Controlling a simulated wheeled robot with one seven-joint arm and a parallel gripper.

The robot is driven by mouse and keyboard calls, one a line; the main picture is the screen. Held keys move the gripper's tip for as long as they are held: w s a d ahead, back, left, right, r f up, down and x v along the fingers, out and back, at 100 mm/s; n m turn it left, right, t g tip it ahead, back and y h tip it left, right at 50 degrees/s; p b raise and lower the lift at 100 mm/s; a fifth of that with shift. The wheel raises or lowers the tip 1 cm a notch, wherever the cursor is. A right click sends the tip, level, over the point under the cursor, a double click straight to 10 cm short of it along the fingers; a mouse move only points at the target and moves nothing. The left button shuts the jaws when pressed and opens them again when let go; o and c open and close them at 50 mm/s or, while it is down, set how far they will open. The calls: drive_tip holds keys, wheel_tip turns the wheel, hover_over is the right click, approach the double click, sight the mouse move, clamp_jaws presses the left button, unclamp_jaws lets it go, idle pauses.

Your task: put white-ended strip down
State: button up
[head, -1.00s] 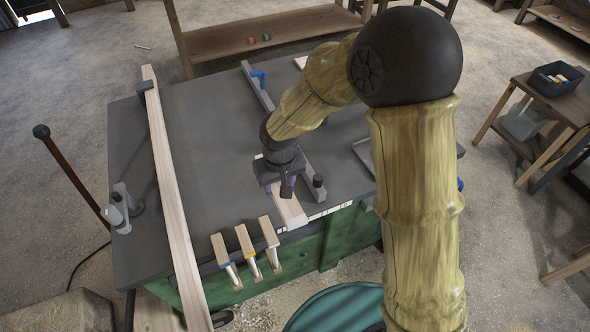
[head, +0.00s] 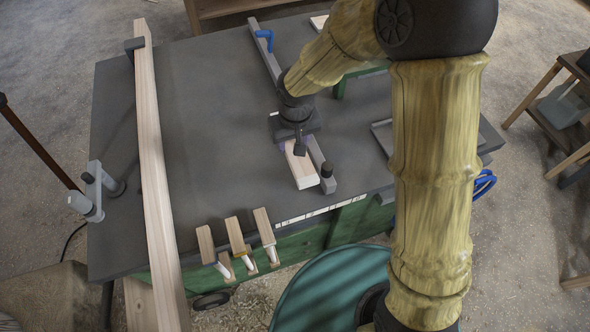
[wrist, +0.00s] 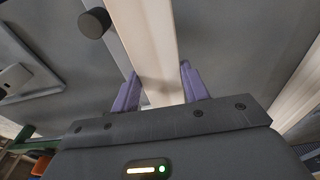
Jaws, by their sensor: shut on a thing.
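The pale wooden strip (head: 302,170) has a whitish near end and points toward the front of the grey bench top. My gripper (head: 288,144) is shut on this strip from above and hides its far part. In the wrist view the strip (wrist: 146,35) runs between the two purple fingers of my gripper (wrist: 160,86). I cannot tell whether the strip touches the bench top or hangs just above it.
A grey bar clamp (head: 262,48) with a dark knob (head: 327,172) lies right beside the strip. A long board (head: 152,150) spans the bench's left side. Several wooden-handled tools (head: 237,237) stand at the front edge. The left-middle bench top (head: 210,120) is clear.

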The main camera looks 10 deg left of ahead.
drive_tip(key=shift+w+f, duration=0.2)
drive_tip(key=shift+f, duration=0.55)
drive_tip(key=shift+w, duration=0.15)
drive_tip(key=shift+f, duration=0.4)
drive_tip(key=f, duration=0.5)
drive_tip(key=shift+s+a+f+b, duration=0.1)
drive_tip(key=shift+s+f+b, duration=0.1)
drive_tip(key=shift+b, duration=0.15)
drive_tip(key=shift+f, duration=1.8)
